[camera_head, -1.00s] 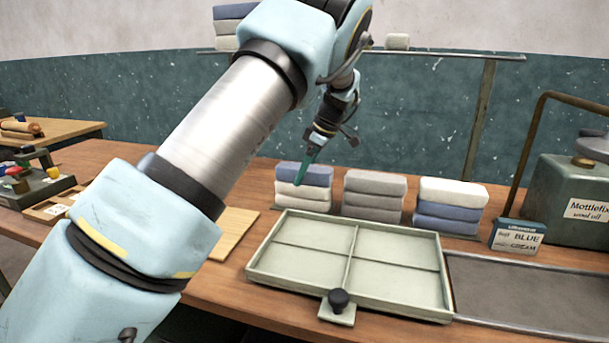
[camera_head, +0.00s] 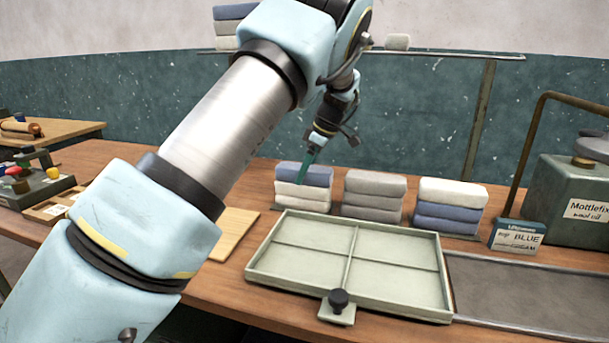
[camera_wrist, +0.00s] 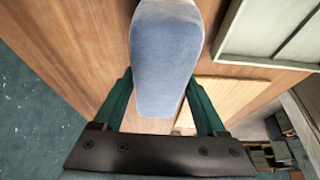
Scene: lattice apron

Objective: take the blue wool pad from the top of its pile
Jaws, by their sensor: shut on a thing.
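The blue wool pad (camera_head: 317,177) is on top of the left pile, above cream pads (camera_head: 302,196). In the wrist view the blue pad (camera_wrist: 168,60) lies between the green fingers of my gripper (camera_wrist: 163,100). My gripper (camera_head: 307,170) points down at this pile in the head view and is shut on the blue pad. The pad still appears level on the cream pads; I see no clear gap under it. The pad's far side is partly hidden by the fingers.
A grey pile (camera_head: 374,195) stands just to the right, then a pile with a cream top and blue pads below (camera_head: 447,214). A divided pale tray (camera_head: 300,288) lies in front.

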